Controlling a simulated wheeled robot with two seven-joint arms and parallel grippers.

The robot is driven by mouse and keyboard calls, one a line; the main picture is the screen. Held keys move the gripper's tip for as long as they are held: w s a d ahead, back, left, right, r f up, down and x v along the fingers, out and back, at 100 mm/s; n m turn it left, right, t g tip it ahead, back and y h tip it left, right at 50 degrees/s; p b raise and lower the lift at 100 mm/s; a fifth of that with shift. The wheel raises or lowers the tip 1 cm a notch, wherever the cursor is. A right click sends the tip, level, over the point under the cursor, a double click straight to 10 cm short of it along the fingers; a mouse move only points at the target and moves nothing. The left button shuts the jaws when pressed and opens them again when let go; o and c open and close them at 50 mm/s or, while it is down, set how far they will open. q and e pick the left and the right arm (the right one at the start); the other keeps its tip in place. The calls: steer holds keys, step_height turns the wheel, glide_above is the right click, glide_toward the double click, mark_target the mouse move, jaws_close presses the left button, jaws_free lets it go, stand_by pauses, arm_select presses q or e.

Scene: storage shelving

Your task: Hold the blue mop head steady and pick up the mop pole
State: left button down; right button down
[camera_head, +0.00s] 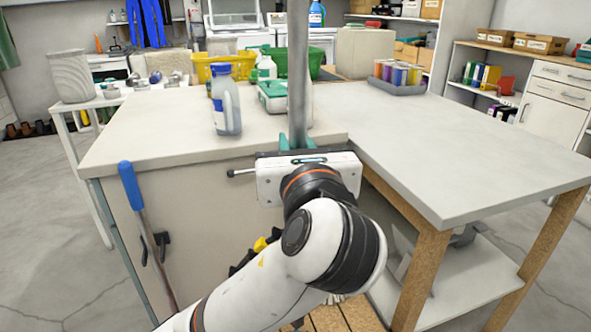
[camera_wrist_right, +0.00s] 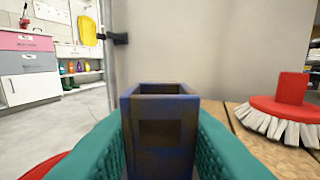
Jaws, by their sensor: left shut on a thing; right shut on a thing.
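The mop pole (camera_head: 298,75) is a grey, upright shaft that runs out of the top of the head view. My left gripper (camera_head: 297,143) is shut on it at the table's edge, with teal fingers around the shaft. The pole's lower end is hidden behind my gripper and arm. In the right wrist view, the blue mop head (camera_wrist_right: 160,135) shows as a dark blue, square, open-topped socket. My right gripper (camera_wrist_right: 162,118) is shut on it, one teal finger on each side. The socket is empty at its top. The right gripper does not show in the head view.
A red brush with white bristles (camera_wrist_right: 292,108) stands on a wooden board right of the socket. A blue-handled tool (camera_head: 130,185) hangs on the cabinet side. A bottle (camera_head: 226,100) and a green-lidded container (camera_head: 272,95) stand near the pole.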

steer(key=c, duration=1)
jaws_free()
steer(key=shift+s, duration=0.1)
